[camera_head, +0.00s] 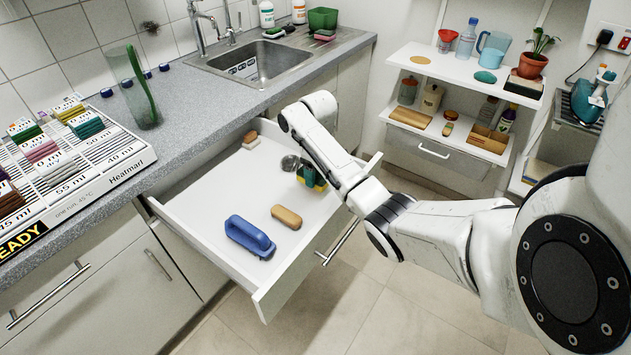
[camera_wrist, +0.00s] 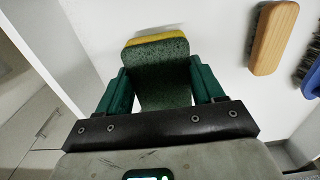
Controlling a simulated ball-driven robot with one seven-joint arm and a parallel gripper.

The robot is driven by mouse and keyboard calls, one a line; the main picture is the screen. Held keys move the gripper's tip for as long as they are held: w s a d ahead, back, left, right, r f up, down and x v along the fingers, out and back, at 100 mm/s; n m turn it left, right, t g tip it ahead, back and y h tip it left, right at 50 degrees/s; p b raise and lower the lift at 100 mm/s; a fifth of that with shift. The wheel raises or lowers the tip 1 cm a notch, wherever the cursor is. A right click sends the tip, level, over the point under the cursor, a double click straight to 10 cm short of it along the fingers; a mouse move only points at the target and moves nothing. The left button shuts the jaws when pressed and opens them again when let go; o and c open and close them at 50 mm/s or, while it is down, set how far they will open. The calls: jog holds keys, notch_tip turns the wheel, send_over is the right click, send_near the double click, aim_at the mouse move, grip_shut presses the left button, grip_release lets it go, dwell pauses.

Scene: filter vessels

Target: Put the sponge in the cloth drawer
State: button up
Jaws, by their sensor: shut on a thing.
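The sponge (camera_wrist: 158,68), green with a yellow layer, is held between the two dark green fingers of my gripper (camera_wrist: 162,88) in the wrist view. In the head view the sponge (camera_head: 311,178) shows at the right part of an open white drawer (camera_head: 205,222) under the counter. The arm partly hides the gripper there. I cannot tell whether the sponge touches the drawer floor. No label marks this drawer as the cloth drawer, and no cloth shows in it.
The open drawer holds a blue-handled brush (camera_head: 249,235), a wooden brush (camera_head: 286,216) and a small wooden-topped item (camera_head: 251,139) at the back. Free floor shows between them. A shut drawer (camera_head: 440,155) sits under the right shelves. A sink (camera_head: 257,62) is in the counter.

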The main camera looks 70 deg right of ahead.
jog(key=shift+w+a+f, duration=0.1)
jog(key=shift+w+f, duration=0.05)
jog(key=shift+f, duration=0.8)
jog(key=shift+w+a+f, duration=0.1)
jog(key=shift+f, duration=0.8)
jog(key=shift+f, duration=0.1)
jog(key=o, duration=1)
notch_tip(320, 180, up, 12)
jog(key=shift+r+p, duration=0.15)
jog(key=shift+p, duration=0.35)
